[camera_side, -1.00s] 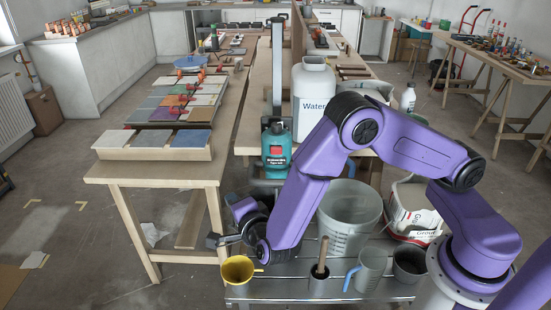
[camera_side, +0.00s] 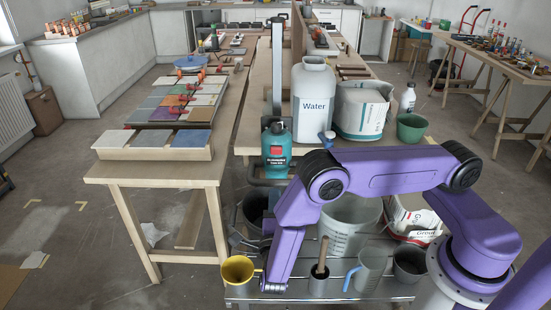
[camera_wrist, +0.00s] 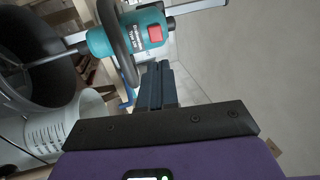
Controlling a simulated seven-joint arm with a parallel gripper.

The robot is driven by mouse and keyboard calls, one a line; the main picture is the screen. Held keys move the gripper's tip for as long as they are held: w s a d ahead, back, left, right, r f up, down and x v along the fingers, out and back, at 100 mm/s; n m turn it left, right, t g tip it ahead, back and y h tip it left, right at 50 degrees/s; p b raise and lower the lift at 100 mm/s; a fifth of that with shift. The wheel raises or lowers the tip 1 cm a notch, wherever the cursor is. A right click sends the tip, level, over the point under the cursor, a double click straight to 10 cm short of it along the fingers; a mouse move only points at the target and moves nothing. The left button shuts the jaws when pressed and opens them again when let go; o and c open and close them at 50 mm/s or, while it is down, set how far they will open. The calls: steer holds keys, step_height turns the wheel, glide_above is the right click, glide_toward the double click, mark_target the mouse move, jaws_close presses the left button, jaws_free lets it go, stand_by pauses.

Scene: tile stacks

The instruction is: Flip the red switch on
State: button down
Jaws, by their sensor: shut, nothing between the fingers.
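The red switch (camera_wrist: 155,33) sits on the teal body of a power mixer (camera_wrist: 118,37), facing my wrist camera. In the side view the mixer (camera_side: 276,165) stands upright at the front end of the right bench, with the red switch (camera_side: 278,150) on its front. My gripper (camera_wrist: 158,66) is shut and empty. In the wrist view its fingertips lie just below the switch, beside the mixer's dark loop handle (camera_wrist: 122,50), with a gap in the picture to the switch.
A dark bucket (camera_side: 254,209) stands below the mixer. A low shelf holds a yellow cup (camera_side: 237,270), a grey jug (camera_side: 369,270) and a large pail (camera_side: 350,218). A water container (camera_side: 313,98) stands right of the mixer. The left bench (camera_side: 160,176) holds tile stacks.

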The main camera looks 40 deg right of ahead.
mark_target(276, 148)
steer(key=x, duration=1.4)
steer(key=shift+w+r, duration=0.1)
steer(key=shift+w+d+r+g+y, duration=0.25)
steer(key=shift+d+r+g+y, duration=0.15)
steer(key=shift+g+y, duration=0.3)
steer(key=shift+r+g+y, duration=0.25)
steer(key=shift+g+y, duration=0.15)
steer(key=shift+w+d, duration=0.1)
steer(key=r+v, duration=0.1)
steer(key=v, duration=1.4)
steer(key=shift+w+r, duration=0.1)
steer(key=shift+r, duration=0.05)
